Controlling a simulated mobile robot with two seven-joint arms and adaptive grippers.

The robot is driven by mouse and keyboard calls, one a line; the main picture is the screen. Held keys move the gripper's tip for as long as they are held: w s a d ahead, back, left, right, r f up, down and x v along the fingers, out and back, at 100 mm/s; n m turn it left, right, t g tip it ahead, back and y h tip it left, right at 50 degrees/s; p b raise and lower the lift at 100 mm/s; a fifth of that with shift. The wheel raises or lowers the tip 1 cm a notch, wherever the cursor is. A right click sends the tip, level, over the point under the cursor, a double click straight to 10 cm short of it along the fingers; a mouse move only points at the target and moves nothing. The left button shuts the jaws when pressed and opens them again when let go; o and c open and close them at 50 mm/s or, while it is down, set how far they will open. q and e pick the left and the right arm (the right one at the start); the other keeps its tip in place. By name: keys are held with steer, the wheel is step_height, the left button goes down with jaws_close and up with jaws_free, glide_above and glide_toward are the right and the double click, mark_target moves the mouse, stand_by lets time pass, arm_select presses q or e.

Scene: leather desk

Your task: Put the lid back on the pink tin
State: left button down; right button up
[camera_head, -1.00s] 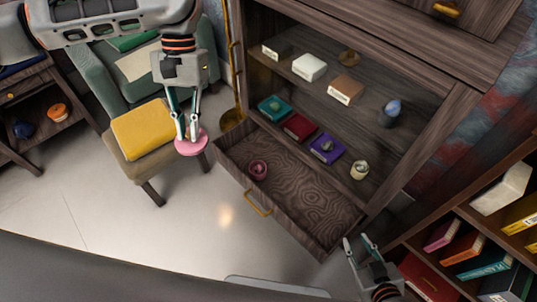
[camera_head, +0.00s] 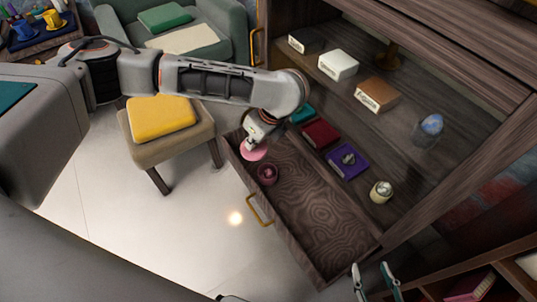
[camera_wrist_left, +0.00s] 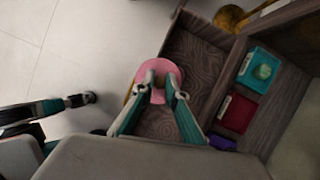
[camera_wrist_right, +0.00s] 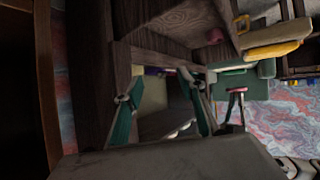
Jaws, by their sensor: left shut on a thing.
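The pink tin (camera_head: 267,174) stands open-topped in the left part of the pulled-out drawer (camera_head: 312,212). The pink lid (camera_head: 254,152) is a round disc beside and slightly above the tin in the head view, apart from it. My left gripper (camera_head: 251,143) is shut on the lid from above; the left wrist view shows the lid (camera_wrist_left: 160,68) between and beyond the fingertips (camera_wrist_left: 163,90). The tin cannot be made out there. My right gripper (camera_head: 373,270) is open and empty near the drawer's right end; it also shows in the right wrist view (camera_wrist_right: 160,92).
The cabinet shelf behind the drawer holds a teal box (camera_head: 303,113), a red box (camera_head: 320,133), a purple box (camera_head: 348,163) and a cream jar (camera_head: 381,191). A stool with a yellow cushion (camera_head: 161,117) stands left. The rest of the drawer is empty.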

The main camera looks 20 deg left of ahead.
arm_select(q)
steer(key=shift+w+d+f+m+t+h+b, duration=0.25)
steer(key=shift+w+f+m+h+b, duration=0.9)
steer(key=shift+f+m, duration=2.05)
steer(key=shift+w+f+m+t+h+b, duration=0.5)
steer(key=shift+w+f+m+h+b, duration=0.75)
steer(key=shift+f+m, duration=1.85)
steer(key=shift+w+d+f+m+t+h+b, duration=0.15)
steer(key=shift+w+f+m+t+h+b, duration=0.35)
steer(key=shift+w+f+m+b, duration=1.75)
steer(key=shift+m, duration=0.55)
steer(key=s+f, duration=0.2)
steer(key=f, duration=0.1)
steer(key=shift+s+f+p, duration=0.25)
steer(key=shift+s+p, duration=0.05)
steer(key=shift+p, duration=0.1)
steer(key=shift+f+b, duration=0.3)
steer(key=shift+f, duration=0.1)
steer(key=shift+w+f, duration=0.1)
steer(key=shift+f, duration=0.5)
steer(key=shift+w+f, duration=0.1)
steer(key=shift+f, duration=0.1)
arm_select(e)
steer(key=a, duration=0.1)
steer(key=a+m+y, duration=0.1)
steer(key=a, duration=0.1)
steer(key=a+m, duration=0.1)
steer(key=a, duration=0.1)
steer(key=shift+w+t, duration=0.35)
steer(key=shift+t, duration=0.05)
